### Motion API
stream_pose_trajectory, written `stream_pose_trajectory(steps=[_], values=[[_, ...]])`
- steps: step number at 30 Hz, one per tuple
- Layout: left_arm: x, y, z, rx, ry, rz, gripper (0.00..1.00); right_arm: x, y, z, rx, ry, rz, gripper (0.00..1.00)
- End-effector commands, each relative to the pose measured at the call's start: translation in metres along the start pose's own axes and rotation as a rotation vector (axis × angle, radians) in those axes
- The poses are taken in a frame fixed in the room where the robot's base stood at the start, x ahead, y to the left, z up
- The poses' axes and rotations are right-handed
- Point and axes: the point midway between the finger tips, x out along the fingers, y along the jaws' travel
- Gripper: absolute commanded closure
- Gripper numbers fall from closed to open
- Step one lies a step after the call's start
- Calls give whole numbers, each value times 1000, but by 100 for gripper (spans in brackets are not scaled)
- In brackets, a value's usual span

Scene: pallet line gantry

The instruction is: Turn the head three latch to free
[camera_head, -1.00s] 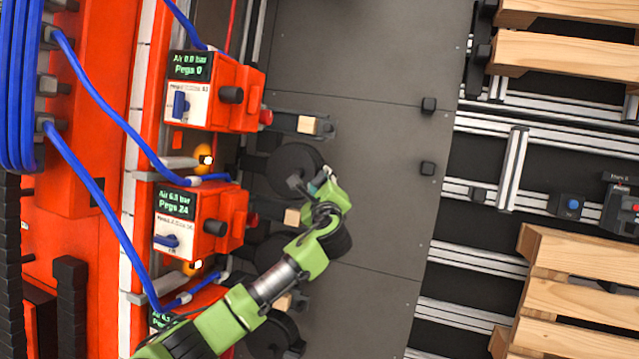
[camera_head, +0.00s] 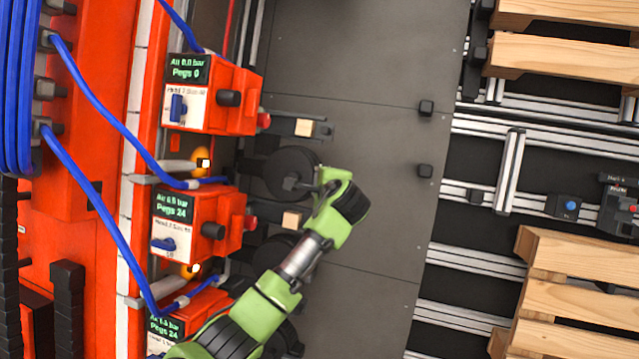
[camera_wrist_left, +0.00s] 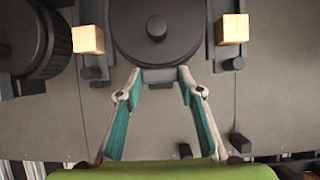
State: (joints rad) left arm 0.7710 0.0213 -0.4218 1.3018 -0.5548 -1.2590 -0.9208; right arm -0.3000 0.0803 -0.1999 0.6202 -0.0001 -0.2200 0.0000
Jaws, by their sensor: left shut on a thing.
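The black round drum (camera_head: 291,174) with a small knob at its middle sits beside the upper red head box (camera_head: 240,95), whose display reads Air 0.0 bar, Pegs 0. The drum also shows in the left wrist view (camera_wrist_left: 160,12). My left gripper (camera_head: 318,188) is at the drum's right side; my green wrist hides most of its fingers. In the left wrist view its teal fingers (camera_wrist_left: 159,75) are shut on a dark part at the drum's near edge, taken as the latch (camera_wrist_left: 158,76). The latch's exact turn is hard to tell. My right gripper is not in view.
A second red head box (camera_head: 228,222) reads Pegs 24. Wooden blocks stand on both sides of the drum (camera_wrist_left: 88,39) (camera_wrist_left: 232,28). Blue hoses (camera_head: 110,125) run along the left. Bare grey plate (camera_head: 375,75) lies to the right, with wooden pallets (camera_head: 575,290) beyond.

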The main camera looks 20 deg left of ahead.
Motion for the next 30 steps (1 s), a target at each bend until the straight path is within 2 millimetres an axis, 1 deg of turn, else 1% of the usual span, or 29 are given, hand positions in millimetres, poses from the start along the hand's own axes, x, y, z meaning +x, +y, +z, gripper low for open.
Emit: stream_pose_trajectory(steps=[13,14,25,28,30], values=[[1,1,0,-13,0,8,87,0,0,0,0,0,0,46],[1,1,0,-13,0,8,58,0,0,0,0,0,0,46],[-1,0,0,-10,0,5,58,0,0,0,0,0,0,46],[-8,0,0,-10,1,3,58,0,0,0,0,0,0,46],[-16,0,-1,-10,2,2,58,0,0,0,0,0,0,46]])
